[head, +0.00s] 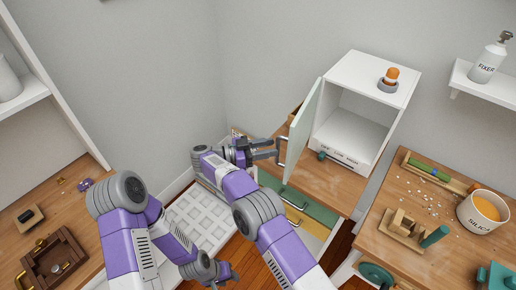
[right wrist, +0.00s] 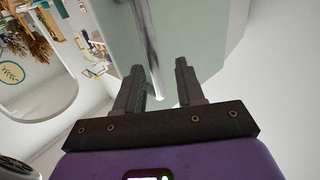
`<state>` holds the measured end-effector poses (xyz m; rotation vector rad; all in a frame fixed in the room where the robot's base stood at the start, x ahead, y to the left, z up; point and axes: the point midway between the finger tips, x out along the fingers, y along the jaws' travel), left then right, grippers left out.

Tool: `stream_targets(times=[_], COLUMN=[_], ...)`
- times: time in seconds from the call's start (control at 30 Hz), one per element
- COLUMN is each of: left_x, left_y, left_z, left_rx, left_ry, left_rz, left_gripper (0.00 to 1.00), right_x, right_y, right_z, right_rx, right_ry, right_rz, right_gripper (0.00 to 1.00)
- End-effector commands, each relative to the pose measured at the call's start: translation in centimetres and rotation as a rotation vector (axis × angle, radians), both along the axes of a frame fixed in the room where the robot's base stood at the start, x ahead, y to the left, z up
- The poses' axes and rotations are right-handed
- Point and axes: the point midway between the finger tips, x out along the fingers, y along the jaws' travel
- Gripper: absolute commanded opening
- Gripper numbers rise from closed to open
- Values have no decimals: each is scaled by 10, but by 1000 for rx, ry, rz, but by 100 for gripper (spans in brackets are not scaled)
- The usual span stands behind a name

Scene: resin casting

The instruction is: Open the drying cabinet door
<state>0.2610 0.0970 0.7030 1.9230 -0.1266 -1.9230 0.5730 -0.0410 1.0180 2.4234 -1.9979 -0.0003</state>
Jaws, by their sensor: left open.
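The white drying cabinet (head: 372,82) stands on the wooden counter, its empty interior showing. Its pale green door (head: 304,122) stands well open, swung out to the left; its face also fills the top of the right wrist view (right wrist: 205,35). My right gripper (head: 272,149) is at the metal door handle (head: 283,152). In the right wrist view, the handle bar (right wrist: 148,45) reaches between the spread fingers (right wrist: 162,75), nearer the left finger, with space to the right finger. My left gripper (head: 226,273) is open and low at the bottom centre, away from the cabinet.
An orange-topped knob or beacon (head: 390,77) sits on the cabinet roof. Drawers (head: 300,205) lie below the counter. The right bench (head: 395,265) holds a silica tub (head: 483,211) and wooden pieces. A shelf (head: 490,88) carries a fixer bottle (head: 489,62).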

Motion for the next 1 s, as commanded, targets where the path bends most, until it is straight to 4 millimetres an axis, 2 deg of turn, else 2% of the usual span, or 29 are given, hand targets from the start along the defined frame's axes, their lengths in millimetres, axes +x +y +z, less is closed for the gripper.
stream_targets(times=[0.13,0.4,0.63,1.0], left_x=[0,0,0,0], left_y=[0,0,0,0], left_z=[1,-1,-1,-1], left_rx=[0,0,0,0], left_ry=[0,0,0,0], left_rz=[0,0,0,0], left_gripper=[43,43,43,43], right_x=[-4,-6,-7,-8], right_y=[22,34,42,43], right_z=[-1,0,0,0], right_rx=[1,-2,-2,0], right_ry=[-3,-4,-2,-2], right_rz=[2,-7,0,1], right_gripper=[38,38,38,38])
